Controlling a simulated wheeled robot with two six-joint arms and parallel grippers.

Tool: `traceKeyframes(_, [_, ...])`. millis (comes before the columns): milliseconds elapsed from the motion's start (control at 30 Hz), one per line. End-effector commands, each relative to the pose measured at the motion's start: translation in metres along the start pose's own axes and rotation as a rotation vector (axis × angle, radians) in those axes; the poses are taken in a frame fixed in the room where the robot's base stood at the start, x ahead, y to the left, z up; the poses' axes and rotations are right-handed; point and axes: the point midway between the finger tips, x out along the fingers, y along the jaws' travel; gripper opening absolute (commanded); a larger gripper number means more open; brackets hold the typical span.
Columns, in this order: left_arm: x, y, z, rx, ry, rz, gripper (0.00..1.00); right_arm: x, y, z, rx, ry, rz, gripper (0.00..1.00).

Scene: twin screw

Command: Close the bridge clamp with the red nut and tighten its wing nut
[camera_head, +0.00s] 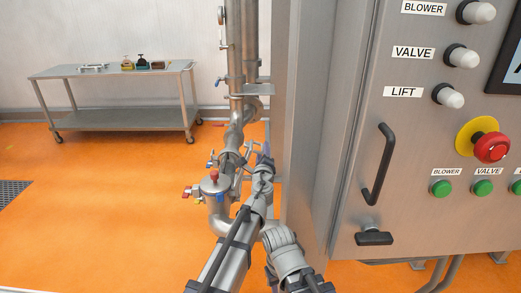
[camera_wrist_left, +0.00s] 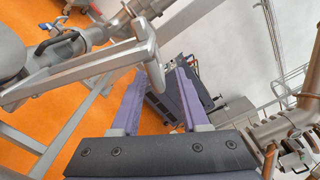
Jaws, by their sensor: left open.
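My left gripper (camera_head: 264,156) is at the pipework in the head view, just left of the steel cabinet. In the left wrist view its two purple fingers (camera_wrist_left: 160,82) are apart, with nothing gripped. A grey metal bar with a flat end plate (camera_wrist_left: 153,66) reaches in from the left near the fingertips; contact is unclear. In the head view a red knob (camera_head: 213,176) sits on top of a steel pipe vessel (camera_head: 216,186), and a smaller red part (camera_head: 187,191) is at its left side. I cannot tell which is the red nut. The bridge clamp and wing nut are not clearly distinguishable. My right gripper is out of view.
The steel control cabinet (camera_head: 345,200) closely bounds the right side. Blue (camera_head: 219,197) and yellow (camera_head: 198,200) fittings surround the vessel. Vertical pipes (camera_head: 236,60) rise behind it. A steel trolley (camera_head: 115,72) stands far left; the orange floor between is clear.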

Motion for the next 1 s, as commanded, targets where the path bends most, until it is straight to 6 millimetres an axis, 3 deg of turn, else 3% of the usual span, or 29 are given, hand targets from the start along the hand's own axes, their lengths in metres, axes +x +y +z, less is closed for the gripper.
traceKeyframes(100, [0.0101, -0.0012, -0.0020, 0.000, 0.001, 0.000, 0.45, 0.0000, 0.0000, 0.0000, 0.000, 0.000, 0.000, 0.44])
traceKeyframes(367, [0.0101, -0.0011, -0.0018, -0.001, 0.001, 0.000, 0.45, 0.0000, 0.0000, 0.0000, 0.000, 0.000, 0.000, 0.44])
traceKeyframes(767, [0.0100, -0.0011, -0.0019, 0.000, 0.001, 0.000, 0.00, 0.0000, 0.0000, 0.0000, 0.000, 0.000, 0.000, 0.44])
traceKeyframes(1000, [0.0100, -0.0013, -0.0020, 0.000, 0.001, -0.001, 0.00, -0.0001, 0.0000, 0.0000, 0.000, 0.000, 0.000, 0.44])
